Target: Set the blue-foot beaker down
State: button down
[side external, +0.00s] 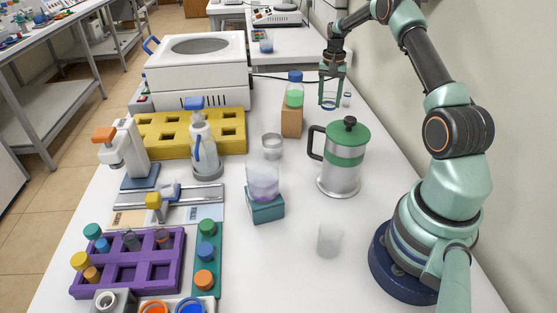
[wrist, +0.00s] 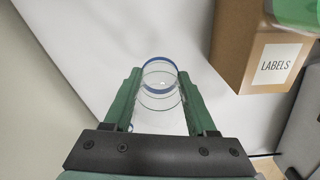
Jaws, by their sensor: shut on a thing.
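The blue-foot beaker (side external: 328,98) is clear glass with a blue ring at its bottom. My gripper (side external: 332,82) is shut on it, with one green finger on each side. In the side view it is at the far end of the bench, behind the green-lidded press. In the wrist view the beaker (wrist: 160,88) lies between the two fingers of my gripper (wrist: 158,98), its blue foot away from me. White surface shows beyond the foot. I cannot tell whether the foot touches the bench.
A cardboard box (wrist: 257,50) marked LABELS stands close to the right in the wrist view; the side view shows it (side external: 291,120) under a green-filled bottle (side external: 294,92). The green-lidded press (side external: 342,155) stands nearer the camera. The wall runs close on the right.

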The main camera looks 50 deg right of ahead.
aim_at(327, 121)
jog(key=shift+f, duration=2.25)
jog(key=shift+f, duration=0.1)
jog(key=c, duration=0.6)
grip_release()
jog(key=shift+f, duration=0.1)
jog(key=o, duration=0.4)
